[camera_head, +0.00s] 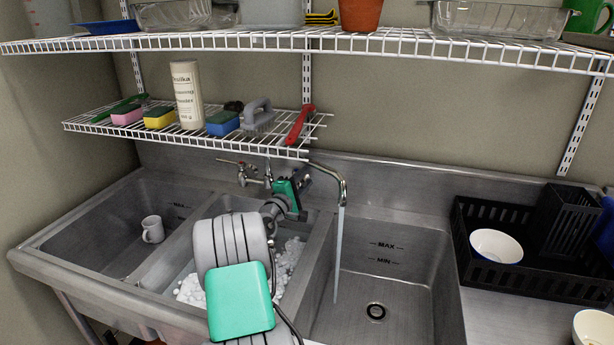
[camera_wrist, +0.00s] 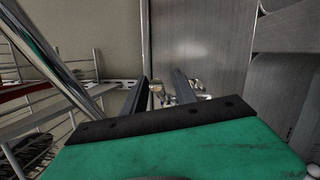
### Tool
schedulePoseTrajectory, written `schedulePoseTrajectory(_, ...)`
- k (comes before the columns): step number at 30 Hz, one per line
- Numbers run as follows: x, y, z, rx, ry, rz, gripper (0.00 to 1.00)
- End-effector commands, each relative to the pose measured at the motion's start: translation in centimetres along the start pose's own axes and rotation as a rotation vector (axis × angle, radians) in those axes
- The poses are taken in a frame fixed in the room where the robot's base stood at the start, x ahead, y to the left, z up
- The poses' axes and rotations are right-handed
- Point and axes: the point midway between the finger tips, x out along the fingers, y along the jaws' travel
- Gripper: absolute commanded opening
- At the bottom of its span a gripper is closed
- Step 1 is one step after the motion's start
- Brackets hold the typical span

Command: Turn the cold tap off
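The metal tap (camera_head: 247,174) is mounted on the back wall of the sink, under the small wire shelf. Its curved spout (camera_head: 342,182) reaches over the right basin, and a stream of water (camera_head: 338,250) runs from it. A lever with a reddish tip shows at the tap's left; the right part is largely hidden by my arm. My gripper (camera_head: 300,182) is close to the tap, at its right in the head view. In the wrist view my gripper's two dark fingers (camera_wrist: 160,85) are apart, with shiny tap parts (camera_wrist: 163,96) near and beyond them. I cannot tell whether they touch.
The wire shelf (camera_head: 190,137) with sponges, a bottle and a brush hangs just above the tap. The left basin holds a mug (camera_head: 152,229); the middle basin holds white pieces (camera_head: 190,288). A black rack (camera_head: 500,265) with a bowl stands at right.

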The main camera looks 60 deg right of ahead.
Motion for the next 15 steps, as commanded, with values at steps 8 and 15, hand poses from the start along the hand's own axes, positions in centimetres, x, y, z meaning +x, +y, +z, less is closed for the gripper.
schedulePoseTrajectory(8, 1.9, 0.0, -0.1, 0.001, 0.002, -0.001, 0.34)
schedulePoseTrajectory(15, 1.8, 0.0, -0.1, 0.002, 0.002, -0.001, 0.25)
